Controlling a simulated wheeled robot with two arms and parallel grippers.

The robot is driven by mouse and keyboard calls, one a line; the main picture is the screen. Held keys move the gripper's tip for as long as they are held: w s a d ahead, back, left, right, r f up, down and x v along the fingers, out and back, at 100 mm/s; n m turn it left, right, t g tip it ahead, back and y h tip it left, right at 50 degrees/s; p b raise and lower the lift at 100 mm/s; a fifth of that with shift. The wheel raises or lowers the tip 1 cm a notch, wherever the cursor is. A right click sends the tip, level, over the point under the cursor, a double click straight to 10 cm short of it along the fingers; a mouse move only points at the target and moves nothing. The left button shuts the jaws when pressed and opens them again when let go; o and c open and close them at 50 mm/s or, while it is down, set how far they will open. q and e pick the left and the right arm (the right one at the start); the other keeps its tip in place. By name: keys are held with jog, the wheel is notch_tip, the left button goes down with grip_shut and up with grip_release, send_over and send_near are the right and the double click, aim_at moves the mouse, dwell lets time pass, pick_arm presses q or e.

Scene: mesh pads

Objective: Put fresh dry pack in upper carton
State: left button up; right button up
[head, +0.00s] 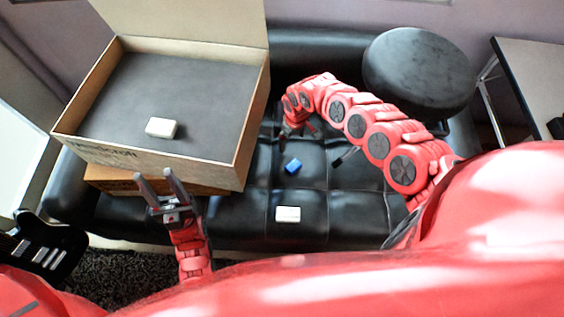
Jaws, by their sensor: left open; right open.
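The upper carton (256,108) is an open cardboard box with a dark grey inside, stacked on a lower carton (215,188) at left. A small white pack (161,127) lies on its floor. Another white pack (288,214) with faint markings lies on the black seat, right of the cartons. I cannot tell which one is the fresh dry pack. My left gripper (160,185) is open and empty, fingers pointing up, in front of the upper carton's near wall. My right gripper (298,137) is open, above the seat behind a small blue object (292,166); its fingertips are hard to make out.
The carton's flap (190,20) stands raised at the back. A thin black item (345,157) lies beside my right arm. A round black stool (418,70) and a table (530,80) stand at right. A black guitar (45,250) is at lower left. The seat's front middle is mostly clear.

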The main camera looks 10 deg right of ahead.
jog(key=shift+g, duration=0.3)
jog(key=f+b, duration=0.2)
jog(key=f, duration=0.1)
jog(key=f+b, duration=0.2)
jog(key=f, duration=0.2)
jog(key=s+f+b, duration=0.1)
jog(key=f+b, duration=0.1)
jog(key=f, duration=0.2)
jog(key=shift+s+d+f, duration=0.1)
jog(key=shift+d, duration=0.2)
jog(key=shift+d+f, duration=0.15)
jog(key=shift+f, duration=0.35)
jog(key=f+b, duration=0.2)
jog(key=f, duration=0.1)
jog(key=f+b, duration=0.1)
jog(key=f, duration=0.1)
jog(key=shift+w+b, duration=0.25)
jog(key=shift+b, duration=0.15)
jog(key=shift+c, duration=0.2)
jog(key=c, duration=1.4)
